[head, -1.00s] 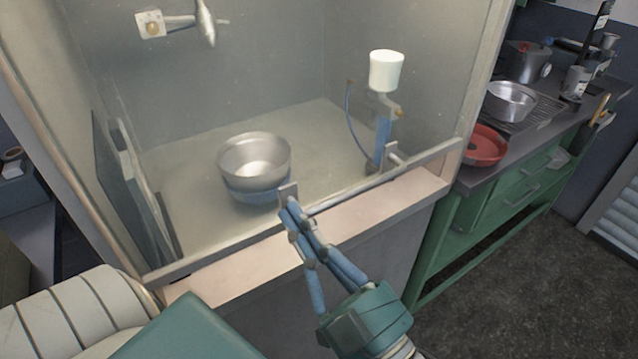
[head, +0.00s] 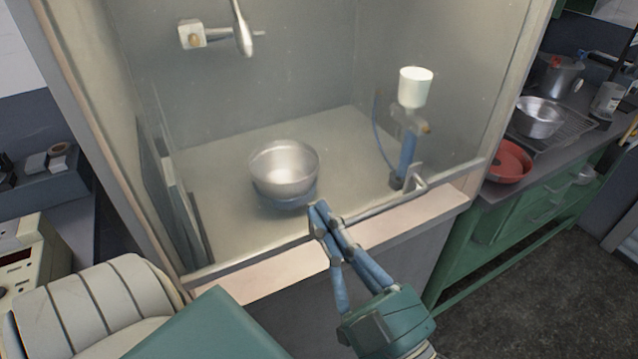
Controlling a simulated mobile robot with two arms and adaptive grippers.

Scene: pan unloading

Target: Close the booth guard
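The booth guard (head: 240,235) is a clear pane in front of the booth, with a metal rail along its lower edge, close to the sill (head: 255,282). Any gap there is hard to judge. A thin bar handle (head: 385,203) stands off the pane on a right-hand bracket. My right gripper (head: 318,207) is at the handle's left end, its fingertips together and covering that end. I cannot tell whether the bar is between the fingers. My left gripper is not in view.
Inside the booth are a steel pan (head: 285,170), a white cup on a blue stand (head: 408,155) and a wall-mounted fixture (head: 193,34). At right, a green counter (head: 515,212) bears a red pan (head: 509,164) and a steel bowl (head: 538,117). Floor at lower right is clear.

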